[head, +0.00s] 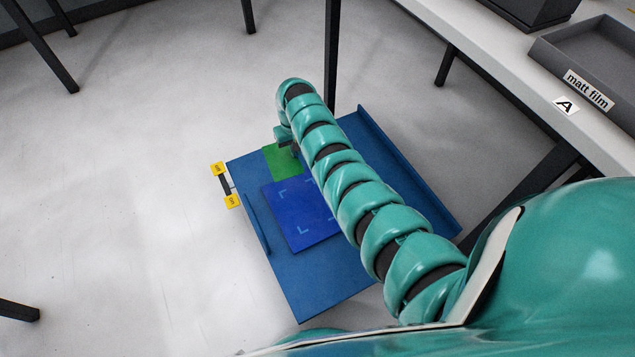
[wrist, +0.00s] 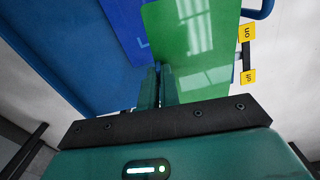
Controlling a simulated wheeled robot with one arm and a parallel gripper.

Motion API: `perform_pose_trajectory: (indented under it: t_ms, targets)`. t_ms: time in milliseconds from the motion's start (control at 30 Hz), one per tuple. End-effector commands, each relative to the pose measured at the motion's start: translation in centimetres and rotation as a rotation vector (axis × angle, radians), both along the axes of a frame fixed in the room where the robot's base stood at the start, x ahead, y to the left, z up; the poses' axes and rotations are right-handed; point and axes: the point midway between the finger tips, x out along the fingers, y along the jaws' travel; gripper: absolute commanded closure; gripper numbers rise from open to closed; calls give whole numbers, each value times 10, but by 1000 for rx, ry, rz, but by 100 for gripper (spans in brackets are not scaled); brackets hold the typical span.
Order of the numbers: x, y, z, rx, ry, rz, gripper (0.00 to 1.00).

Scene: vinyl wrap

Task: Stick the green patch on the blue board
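The blue board (head: 290,275) is a large tray-like panel on the floor area in the head view, with a raised edge on its right. A brighter blue square (head: 295,220) with light corner marks lies on it. The thin, glossy green patch (head: 283,168) shows beyond the square, beside my gripper (head: 290,140). In the wrist view, the green patch (wrist: 200,45) overlaps part of the bright blue square (wrist: 125,25). My gripper's fingers (wrist: 160,75) are close together at the patch's edge and look shut on it. The gap under the patch is hard to judge.
A black handle between yellow "on" and "off" labels (head: 226,186) sits at the board's left edge. A white table (head: 490,50) with a grey "matt film" tray (head: 590,70) stands at right.

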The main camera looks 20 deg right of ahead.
Motion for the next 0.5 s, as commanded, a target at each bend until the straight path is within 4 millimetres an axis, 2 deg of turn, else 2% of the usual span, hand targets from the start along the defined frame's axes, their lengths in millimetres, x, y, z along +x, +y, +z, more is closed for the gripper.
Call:
perform_pose_trajectory:
  t_ms: [33,200,333,500]
  targets:
    - [-12,-4,-29,-4,7,9,100]
    - [-40,-28,-88,-3,6,48,100]
    - [-55,-45,-113,-1,7,76,100]
    - [-61,-54,-125,3,2,97,100]
